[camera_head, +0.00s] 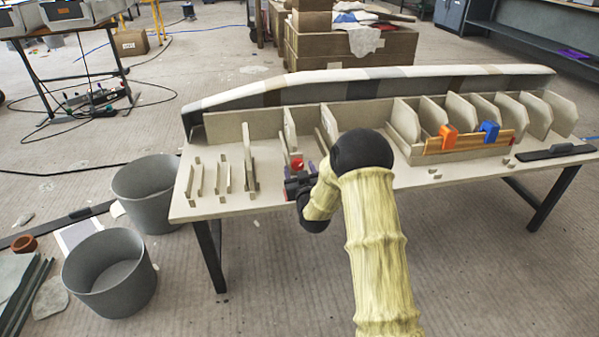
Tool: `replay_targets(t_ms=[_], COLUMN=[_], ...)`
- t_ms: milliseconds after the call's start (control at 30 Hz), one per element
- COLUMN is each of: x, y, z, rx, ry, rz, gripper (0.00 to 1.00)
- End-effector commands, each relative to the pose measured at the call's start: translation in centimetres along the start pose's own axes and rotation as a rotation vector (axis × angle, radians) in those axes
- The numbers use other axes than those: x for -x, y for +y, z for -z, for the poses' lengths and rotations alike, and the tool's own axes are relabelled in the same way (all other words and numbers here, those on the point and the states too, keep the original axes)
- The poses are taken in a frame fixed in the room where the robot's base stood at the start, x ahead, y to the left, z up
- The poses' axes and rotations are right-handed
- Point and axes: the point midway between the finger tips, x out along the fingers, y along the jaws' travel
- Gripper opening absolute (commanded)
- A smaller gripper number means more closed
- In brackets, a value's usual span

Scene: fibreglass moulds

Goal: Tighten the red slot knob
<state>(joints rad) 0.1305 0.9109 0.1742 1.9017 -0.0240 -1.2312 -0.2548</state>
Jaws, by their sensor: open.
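The red slot knob (297,163) shows as a small red shape among the pale upright pieces on the left half of the bench. My gripper (297,180) is just in front of it, dark and small in the picture. The gripper is open. Whether its fingers touch the knob or stand around it cannot be told from here. My arm and wrist hide the bench area to the right of the knob. A small purple part shows beside the gripper.
The bench (440,190) carries thin upright boards at left and dividers at right. A black bar (555,153) lies at the right end. Two grey buckets (110,275) stand on the floor at left.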

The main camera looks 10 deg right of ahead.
Motion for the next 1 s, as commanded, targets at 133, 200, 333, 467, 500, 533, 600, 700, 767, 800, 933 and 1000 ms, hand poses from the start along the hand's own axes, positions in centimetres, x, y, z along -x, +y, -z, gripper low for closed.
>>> replay_targets(t_ms=[133,200,333,467,500,533,600,700,767,800,933,1000], x=[0.03,0.03,0.04,0.04,0.05,0.05,0.05,0.05,0.04,0.04,0.04,0.04], y=[0.0,-0.01,-0.01,0.0,0.0,0.0,0.0,0.0,-0.01,0.0,0.04,0.06], z=[0.01,0.01,0.01,0.01,0.01,0.01,0.01,0.02,0.02,0.03,0.04,0.06], rx=[0.0,0.0,0.0,-0.002,-0.004,-0.007,-0.016,-0.04,-0.062,-0.079,-0.151,-0.199], ry=[0.0,0.0,0.0,0.0,0.0,0.0,0.0,0.0,0.0,0.0,0.0,0.0], rz=[0.0,0.0,0.0,0.0,0.0,0.0,0.0,0.0,0.0,0.0,0.0,0.0], gripper=[0.53,0.39,0.14,0.14,0.14,0.14,0.14,0.14,0.14,0.14,0.14,0.14])
